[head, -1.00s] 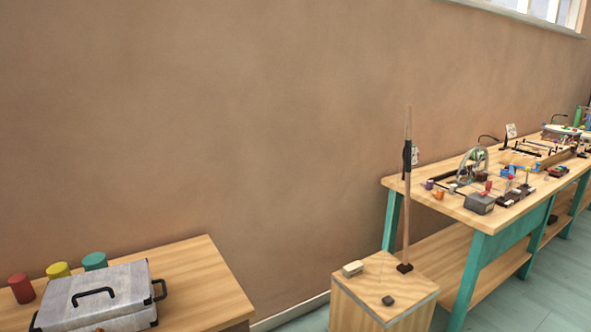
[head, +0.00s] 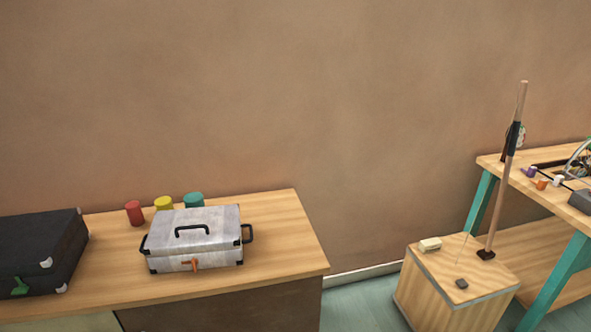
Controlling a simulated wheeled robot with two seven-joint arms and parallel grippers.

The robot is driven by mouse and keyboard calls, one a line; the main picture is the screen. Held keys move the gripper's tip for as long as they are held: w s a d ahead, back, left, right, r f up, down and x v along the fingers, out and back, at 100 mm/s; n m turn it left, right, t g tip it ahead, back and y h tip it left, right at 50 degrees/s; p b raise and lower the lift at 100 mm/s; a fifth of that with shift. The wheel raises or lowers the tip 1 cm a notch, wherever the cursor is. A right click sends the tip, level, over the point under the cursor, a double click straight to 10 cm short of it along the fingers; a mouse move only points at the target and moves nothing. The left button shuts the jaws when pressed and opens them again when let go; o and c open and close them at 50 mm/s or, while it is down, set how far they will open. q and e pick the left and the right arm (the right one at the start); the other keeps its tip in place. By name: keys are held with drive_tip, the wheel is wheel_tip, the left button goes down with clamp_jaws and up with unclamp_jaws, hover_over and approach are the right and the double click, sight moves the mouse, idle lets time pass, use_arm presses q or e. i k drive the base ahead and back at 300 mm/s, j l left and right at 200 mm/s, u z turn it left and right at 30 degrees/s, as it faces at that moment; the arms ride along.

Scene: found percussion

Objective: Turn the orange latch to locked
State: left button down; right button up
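The orange latch (head: 195,265) is a small piece on the front face of a closed grey metal case (head: 205,219). It sits near the middle of the front, just below the lid seam. Its exact angle is too small to tell. The case has a black top handle and black side handles, and rests on a wooden table (head: 285,232). Neither of my grippers shows in the head view.
A black case (head: 38,243) with a green latch (head: 19,286) stands left on the same table. Red (head: 134,213), yellow (head: 164,204) and teal (head: 194,200) cylinders stand behind the grey case. A wooden box (head: 450,300) with an upright pole (head: 506,165) stands right, beside a workbench (head: 540,215).

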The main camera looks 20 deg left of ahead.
sight(194, 262)
drive_tip(key=u, duration=1.25)
